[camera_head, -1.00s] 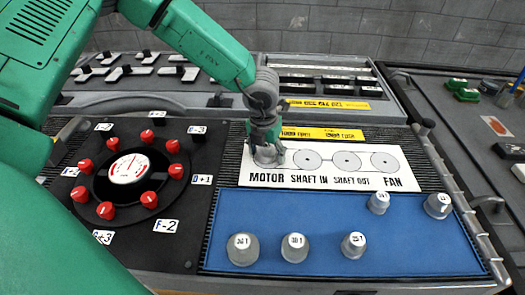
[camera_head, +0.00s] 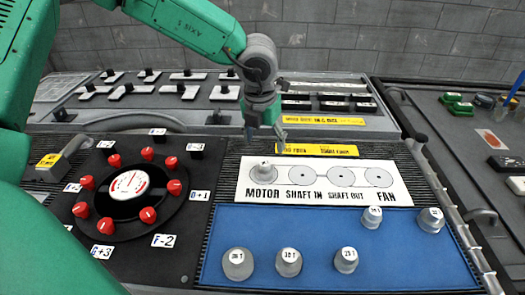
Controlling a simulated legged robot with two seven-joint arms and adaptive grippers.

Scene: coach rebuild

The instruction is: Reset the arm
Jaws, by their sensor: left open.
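My left gripper (camera_head: 264,138) is open and empty above the back edge of the white diagram plate (camera_head: 323,182). A grey metal gear piece (camera_head: 263,171) stands on the plate's MOTOR circle, just below the gripper and apart from it. The other circles, SHAFT IN, SHAFT OUT and FAN, are bare. On the blue mat (camera_head: 330,225) stand several grey labelled pieces: front left (camera_head: 238,263), front middle (camera_head: 288,262), front right (camera_head: 345,260), and two at the right (camera_head: 371,217) (camera_head: 431,219). My right gripper is out of view.
A black panel with a red-knobbed dial (camera_head: 129,184) is at left, beside a grey handset (camera_head: 62,158). Switch panels (camera_head: 185,88) run along the back. Yellow labels (camera_head: 318,150) lie behind the plate. Another console with small objects (camera_head: 461,107) is at right.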

